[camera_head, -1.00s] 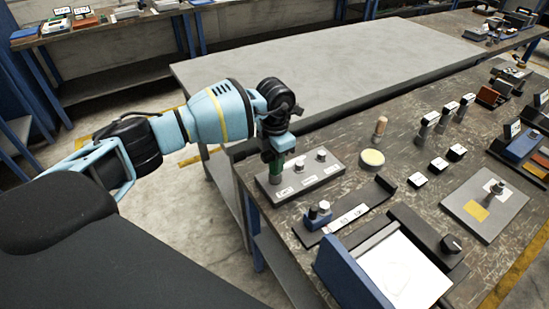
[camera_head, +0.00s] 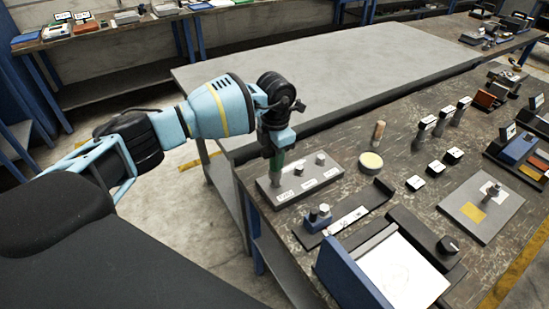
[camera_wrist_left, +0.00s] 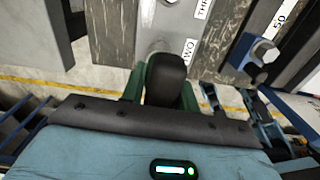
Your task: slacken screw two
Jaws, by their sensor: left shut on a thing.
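A grey block (camera_head: 322,182) with a row of upright screws lies at the near-left edge of the workbench. Screw two (camera_head: 298,168) is the middle one. Contact with the screw cannot be told. My right gripper is out of view.
A round yellowish disc (camera_head: 371,161) and an upright wooden-looking handle (camera_head: 378,132) stand right of the block. A dark tray with a small blue device (camera_head: 318,216) lies in front. A bare grey tabletop (camera_head: 330,75) is behind.

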